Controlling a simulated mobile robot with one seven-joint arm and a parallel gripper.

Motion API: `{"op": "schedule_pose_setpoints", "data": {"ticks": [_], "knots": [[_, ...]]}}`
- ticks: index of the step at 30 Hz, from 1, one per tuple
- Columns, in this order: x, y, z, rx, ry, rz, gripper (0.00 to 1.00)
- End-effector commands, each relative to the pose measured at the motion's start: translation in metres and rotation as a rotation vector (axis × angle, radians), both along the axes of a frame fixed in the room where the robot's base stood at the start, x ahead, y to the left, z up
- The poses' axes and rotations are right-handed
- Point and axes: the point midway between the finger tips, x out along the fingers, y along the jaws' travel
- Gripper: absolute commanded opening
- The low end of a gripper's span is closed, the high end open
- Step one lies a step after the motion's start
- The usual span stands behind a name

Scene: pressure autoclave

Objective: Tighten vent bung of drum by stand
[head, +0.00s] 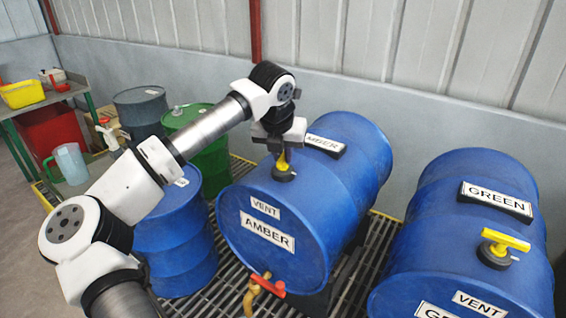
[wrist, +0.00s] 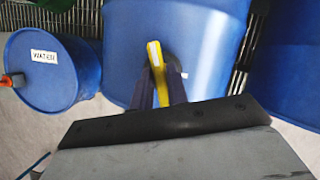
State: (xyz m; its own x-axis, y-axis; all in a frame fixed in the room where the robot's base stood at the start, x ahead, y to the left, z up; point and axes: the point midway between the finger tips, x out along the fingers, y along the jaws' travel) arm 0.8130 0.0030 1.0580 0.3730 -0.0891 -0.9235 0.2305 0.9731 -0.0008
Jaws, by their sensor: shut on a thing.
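The blue drum labelled AMBER and VENT (head: 320,205) lies on its side in the middle of the head view. Its vent bung has a yellow handle (head: 283,161) on a dark round base (head: 284,174) on top of the drum. My gripper (head: 282,152) points down from above and is shut on the yellow handle. In the wrist view the yellow handle (wrist: 157,72) stands between the two dark fingers (wrist: 168,88), over the blue drum (wrist: 195,40). The fingers partly hide the handle and base.
A second lying blue drum labelled GREEN (head: 455,250), with its own yellow vent handle (head: 505,240), is at right. An upright blue drum (head: 175,240) and green drum (head: 203,150) stand at left. A red-handled tap (head: 268,284) juts from the AMBER drum's front.

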Motion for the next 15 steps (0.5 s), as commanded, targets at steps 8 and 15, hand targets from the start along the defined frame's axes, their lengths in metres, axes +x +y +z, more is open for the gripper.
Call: {"op": "schedule_pose_setpoints", "data": {"ticks": [8,15], "knots": [[0.0009,0.0016,-0.0004,-0.002,0.000,-0.262,0.00],[0.0019,0.0030,0.0011,-0.002,0.000,-0.488,0.00]]}}
